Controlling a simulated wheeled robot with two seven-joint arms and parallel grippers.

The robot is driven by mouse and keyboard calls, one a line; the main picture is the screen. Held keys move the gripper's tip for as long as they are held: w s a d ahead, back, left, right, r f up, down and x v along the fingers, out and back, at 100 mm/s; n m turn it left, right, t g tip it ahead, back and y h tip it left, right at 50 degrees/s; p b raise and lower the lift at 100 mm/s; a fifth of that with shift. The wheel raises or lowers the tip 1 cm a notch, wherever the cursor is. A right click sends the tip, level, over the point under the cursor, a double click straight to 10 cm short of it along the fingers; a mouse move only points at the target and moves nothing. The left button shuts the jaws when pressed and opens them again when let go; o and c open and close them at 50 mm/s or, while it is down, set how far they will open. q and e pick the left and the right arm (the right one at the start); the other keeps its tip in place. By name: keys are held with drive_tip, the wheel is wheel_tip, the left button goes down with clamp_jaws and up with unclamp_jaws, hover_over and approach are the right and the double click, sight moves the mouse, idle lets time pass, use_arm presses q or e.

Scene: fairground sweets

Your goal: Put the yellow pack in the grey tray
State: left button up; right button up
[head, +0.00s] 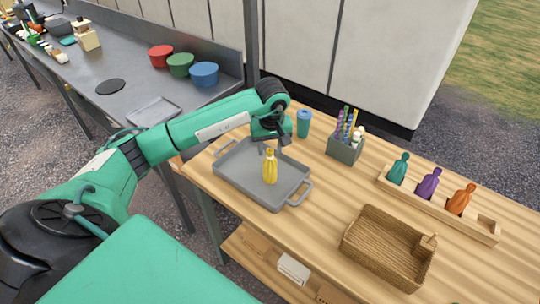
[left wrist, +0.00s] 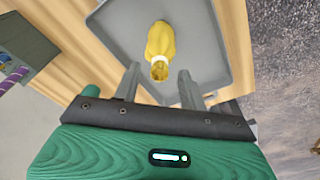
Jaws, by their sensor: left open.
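The yellow pack (head: 270,168) is bottle-shaped and appears to stand upright on the floor of the grey tray (head: 232,180), which has a handle at each end. My left gripper (head: 272,147) is open just behind the pack's top. In the left wrist view the yellow pack (left wrist: 160,38) lies beyond the gap between the open fingers (left wrist: 160,84), with its narrow neck toward the camera. The fingers appear clear of it. The grey tray (left wrist: 208,55) fills the background there. My right gripper is in neither view.
A wooden rack (head: 440,211) holds teal, purple and orange packs, with an empty slot at right. A wicker basket (head: 388,248) is at front right. Bare wood lies between.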

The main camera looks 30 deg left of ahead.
use_arm(q)
wheel_tip(320, 180, up, 8)
drive_tip(key=b, duration=0.2)
drive_tip(key=shift+s+d+r, duration=0.15)
drive_tip(key=shift+s+d, duration=0.2)
